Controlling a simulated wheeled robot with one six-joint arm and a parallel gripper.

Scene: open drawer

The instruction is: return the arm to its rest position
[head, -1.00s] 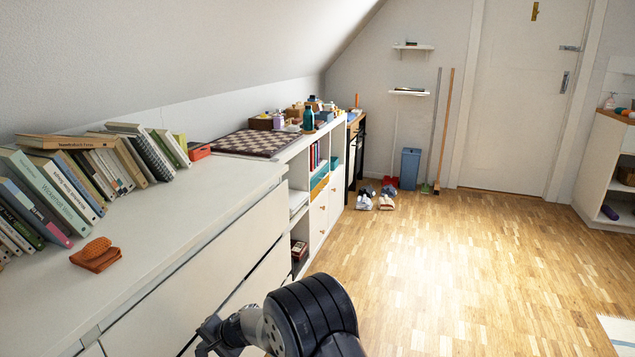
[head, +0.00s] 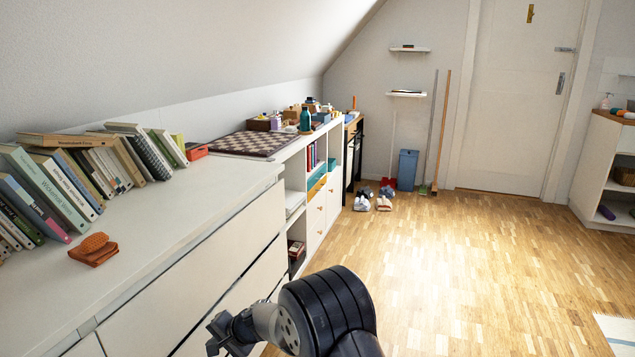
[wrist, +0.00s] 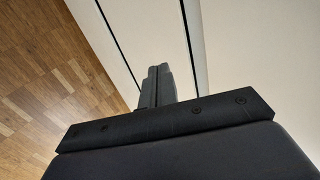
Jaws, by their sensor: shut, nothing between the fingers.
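My gripper (wrist: 158,84) shows in the wrist view with its dark fingers together and nothing between them. It points along the pale drawer fronts, and I cannot tell how far it is from them. No drawer clearly stands out from the dresser.
Shoes (head: 372,199) and a blue bin (head: 407,169) are on the floor by the far wall.

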